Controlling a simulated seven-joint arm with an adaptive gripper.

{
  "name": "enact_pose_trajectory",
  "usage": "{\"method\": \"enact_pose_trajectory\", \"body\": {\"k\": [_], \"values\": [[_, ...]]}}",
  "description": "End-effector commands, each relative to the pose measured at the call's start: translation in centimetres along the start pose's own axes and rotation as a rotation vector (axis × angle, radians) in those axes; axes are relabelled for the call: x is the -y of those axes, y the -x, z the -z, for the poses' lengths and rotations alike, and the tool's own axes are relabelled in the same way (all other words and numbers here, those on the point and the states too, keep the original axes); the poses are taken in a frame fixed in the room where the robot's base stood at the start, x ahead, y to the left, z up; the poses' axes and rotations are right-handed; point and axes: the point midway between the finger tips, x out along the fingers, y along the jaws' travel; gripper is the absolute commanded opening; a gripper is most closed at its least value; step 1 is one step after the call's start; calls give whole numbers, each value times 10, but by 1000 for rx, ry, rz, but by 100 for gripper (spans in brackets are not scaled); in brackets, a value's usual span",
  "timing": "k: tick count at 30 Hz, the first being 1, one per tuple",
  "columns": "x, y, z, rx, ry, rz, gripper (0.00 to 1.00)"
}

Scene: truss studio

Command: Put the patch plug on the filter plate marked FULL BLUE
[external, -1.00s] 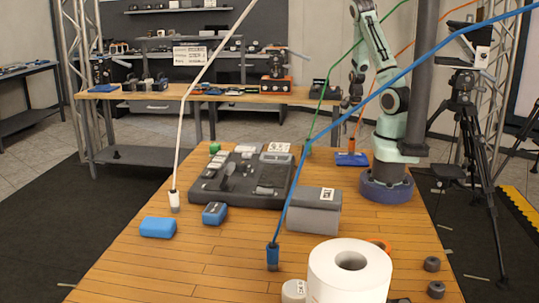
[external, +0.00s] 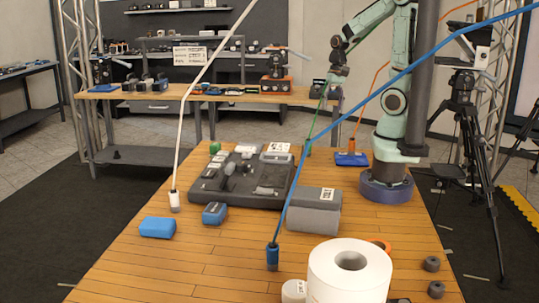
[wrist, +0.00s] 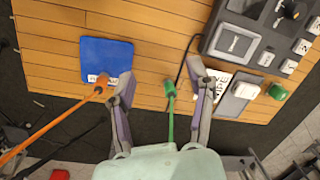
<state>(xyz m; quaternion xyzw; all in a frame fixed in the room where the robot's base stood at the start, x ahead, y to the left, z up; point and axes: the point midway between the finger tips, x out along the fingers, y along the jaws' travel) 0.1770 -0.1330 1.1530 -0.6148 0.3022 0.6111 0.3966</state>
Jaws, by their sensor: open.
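A flat blue plate (external: 351,160) lies near the table's far right edge; it shows at upper left in the wrist view (wrist: 108,55). A white label on its near edge is partly hidden and I cannot read it. An orange plug (wrist: 102,82) on an orange cable overlaps that edge; I cannot tell if it touches. A green plug (wrist: 169,88) on a green cable appears between my fingers in the wrist view, also in the external view (external: 307,148). My gripper (wrist: 160,75) is open and empty, high above the far table edge in the external view (external: 331,90).
A dark panel (external: 205,194) with several blocks lies left of the blue plate. A white plug (external: 174,203) and a blue plug (external: 272,258) hang on cables nearer the front. A grey box (external: 312,218) and white roll (external: 375,275) stand at front right. Bare wood surrounds the blue plate.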

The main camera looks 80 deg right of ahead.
Motion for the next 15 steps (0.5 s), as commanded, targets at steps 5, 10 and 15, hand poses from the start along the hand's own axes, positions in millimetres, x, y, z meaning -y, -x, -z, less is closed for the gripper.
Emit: {"method": "enact_pose_trajectory", "body": {"k": [5,10,15], "values": [[46,20,-108,45,757,-26,53],[38,24,-152,53,1106,-77,53],[36,24,-157,56,1148,-86,53]]}}
